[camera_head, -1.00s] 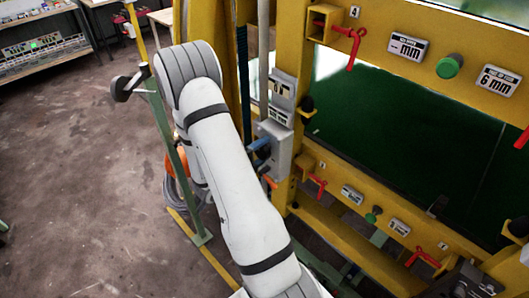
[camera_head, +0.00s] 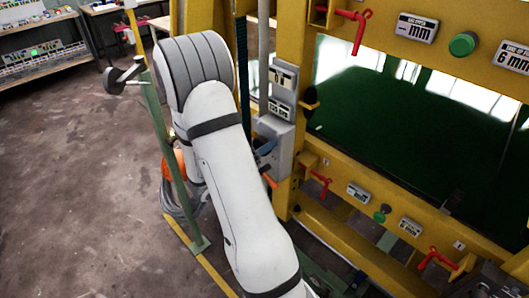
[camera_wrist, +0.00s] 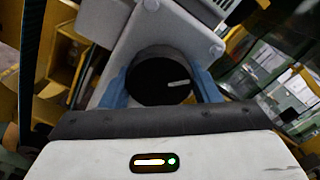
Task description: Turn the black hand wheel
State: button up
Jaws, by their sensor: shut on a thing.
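The black hand wheel (camera_wrist: 160,80) is a dark round knob with a pale mark on its right part, in the middle of the wrist view. It sits on the light grey box (camera_wrist: 122,22) of the machine. My gripper (camera_wrist: 163,85) has its two blue fingers on the left and right sides of the wheel and is shut on it. In the head view, part of the gripper (camera_head: 265,147) shows blue in front of the grey box (camera_head: 285,135). My white arm and the box hide most of the wheel there.
The yellow machine frame (camera_head: 405,175) with red handles (camera_head: 361,27) and green knobs (camera_head: 463,43) stands to the right. A green post (camera_head: 172,165) stands left of my arm. A shelf (camera_head: 38,48) is at the far left. Bare floor (camera_head: 75,190) lies at left.

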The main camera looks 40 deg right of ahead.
jog(key=m+b, duration=0.3)
jog(key=f+m+b, duration=0.1)
jog(key=m+b, duration=0.2)
jog(key=shift+a, duration=0.1)
jog(key=m+b, duration=0.5)
jog(key=b, duration=0.2)
jog(key=shift+w+f+m, duration=0.15)
jog(key=shift+m, duration=0.25)
jog(key=m+b, duration=0.3)
jog(key=b, duration=0.2)
jog(key=shift+w+m+b, duration=0.1)
jog(key=shift+m+b, duration=0.2)
jog(key=shift+b, duration=0.05)
jog(key=m+b, duration=0.3)
jog(key=b, duration=0.2)
jog(key=shift+m+b, duration=0.3)
jog(key=m+b, duration=0.2)
jog(key=b, duration=0.1)
jog(key=shift+r, duration=0.25)
jog(key=shift+r+m+b, duration=0.15)
jog(key=shift+m+b, duration=0.45)
jog(key=shift+b, duration=0.2)
jog(key=shift+r, duration=0.1)
